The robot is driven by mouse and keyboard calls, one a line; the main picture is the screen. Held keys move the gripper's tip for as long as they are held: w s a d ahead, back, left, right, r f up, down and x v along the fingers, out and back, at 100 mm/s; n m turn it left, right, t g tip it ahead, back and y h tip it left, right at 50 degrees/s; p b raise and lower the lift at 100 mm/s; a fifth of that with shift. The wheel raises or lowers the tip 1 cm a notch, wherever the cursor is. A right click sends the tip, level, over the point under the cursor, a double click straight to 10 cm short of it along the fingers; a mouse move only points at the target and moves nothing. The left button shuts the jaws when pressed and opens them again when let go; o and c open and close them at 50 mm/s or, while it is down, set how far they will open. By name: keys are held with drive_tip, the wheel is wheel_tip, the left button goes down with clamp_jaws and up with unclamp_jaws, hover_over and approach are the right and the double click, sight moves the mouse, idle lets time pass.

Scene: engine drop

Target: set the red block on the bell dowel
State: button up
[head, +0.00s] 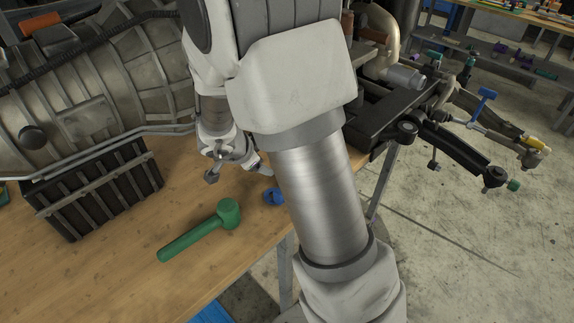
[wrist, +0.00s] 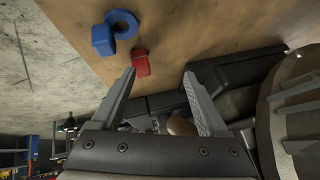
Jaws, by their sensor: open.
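The red block (wrist: 141,63) lies on the wooden table in the wrist view, just beyond the tip of my gripper's left finger. My gripper (wrist: 159,73) is open with nothing between its fingers. In the head view my gripper (head: 238,172) hangs low over the table near its right edge, partly behind my arm. I cannot make out the red block in the head view. I cannot pick out the bell dowel for sure in either view.
Blue parts, a ring (wrist: 122,23) and a block (wrist: 102,40), lie beside the red block. A green mallet-like tool (head: 228,213) lies on the table's front part. A large ribbed metal housing (head: 90,90) and a black ribbed box (head: 105,190) stand at left.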

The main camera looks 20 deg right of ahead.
drive_tip(key=s+a+r+n+g+h+p, duration=0.1)
drive_tip(key=s+a+r+n+h+p, duration=0.1)
drive_tip(key=s+a+r+h, duration=0.15)
drive_tip(key=b+x, duration=0.2)
drive_tip(key=x, duration=1)
drive_tip(key=shift+s+d+f, duration=0.1)
drive_tip(key=shift+d+f, duration=0.05)
drive_tip(key=shift+d, duration=0.15)
drive_tip(key=shift+w+b+x, duration=0.2)
drive_tip(key=shift+b+x, duration=0.3)
drive_tip(key=shift+x, duration=2.2)
clamp_jaws()
